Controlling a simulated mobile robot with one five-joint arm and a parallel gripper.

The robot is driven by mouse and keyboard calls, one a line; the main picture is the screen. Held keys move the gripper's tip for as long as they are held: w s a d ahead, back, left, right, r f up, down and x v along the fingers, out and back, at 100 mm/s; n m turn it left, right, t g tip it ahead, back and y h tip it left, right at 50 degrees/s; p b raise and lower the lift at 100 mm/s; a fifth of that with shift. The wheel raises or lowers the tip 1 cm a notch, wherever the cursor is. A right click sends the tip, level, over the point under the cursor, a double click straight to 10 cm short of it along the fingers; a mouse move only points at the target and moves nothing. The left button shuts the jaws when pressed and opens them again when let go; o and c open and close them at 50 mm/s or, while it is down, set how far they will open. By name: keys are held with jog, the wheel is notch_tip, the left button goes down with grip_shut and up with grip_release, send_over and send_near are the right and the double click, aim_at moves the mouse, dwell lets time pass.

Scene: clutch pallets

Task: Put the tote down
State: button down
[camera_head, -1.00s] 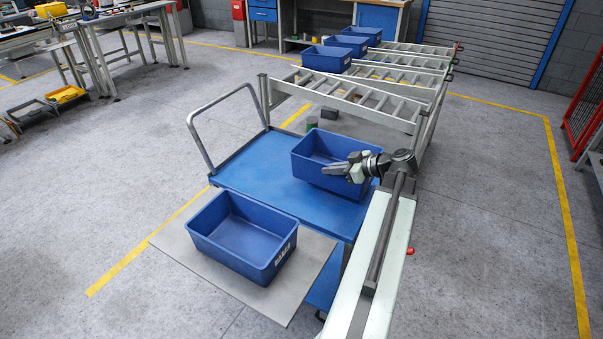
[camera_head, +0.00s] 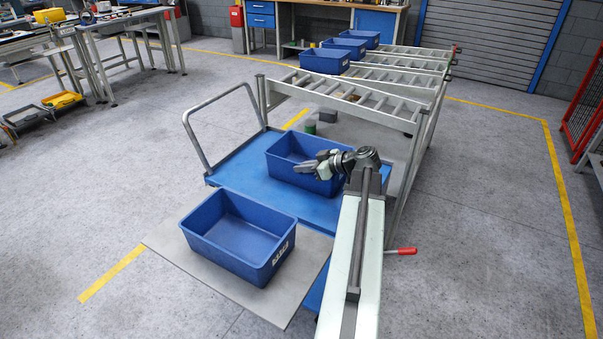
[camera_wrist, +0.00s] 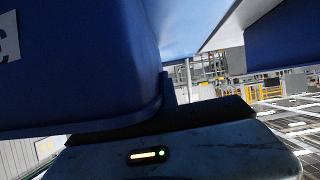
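A blue tote (camera_head: 293,178) is over the far part of the blue cart deck (camera_head: 240,178). My gripper (camera_head: 322,166) reaches in from the right and is shut on this tote's near right wall. The tote looks roughly level; I cannot tell whether its bottom touches the deck. In the wrist view, a blue tote wall (camera_wrist: 80,60) with part of a white label fills the left side. The fingertips are hidden there. A second blue tote (camera_head: 238,235), empty with a white label, sits on a grey board at the cart's near end.
The grey board (camera_head: 165,242) sticks out past the cart's near end. A bent grey handle (camera_head: 190,140) rises at the cart's left. Behind the cart is a roller rack (camera_head: 350,92), with several blue totes (camera_head: 325,60) at its far end. The floor to the left is open.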

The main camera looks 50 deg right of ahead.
jog(key=shift+f, duration=0.1)
jog(key=c, duration=1.6)
grip_release()
jog(key=shift+c, duration=0.2)
jog(key=shift+r, duration=0.35)
jog(key=p+v, duration=0.1)
jog(key=v, duration=0.3)
jog(key=p+v, duration=0.2)
jog(key=v, duration=0.2)
jog(key=p+v, duration=0.2)
jog(key=v, duration=0.2)
jog(key=shift+s+f, duration=0.1)
jog(key=shift+f, duration=0.15)
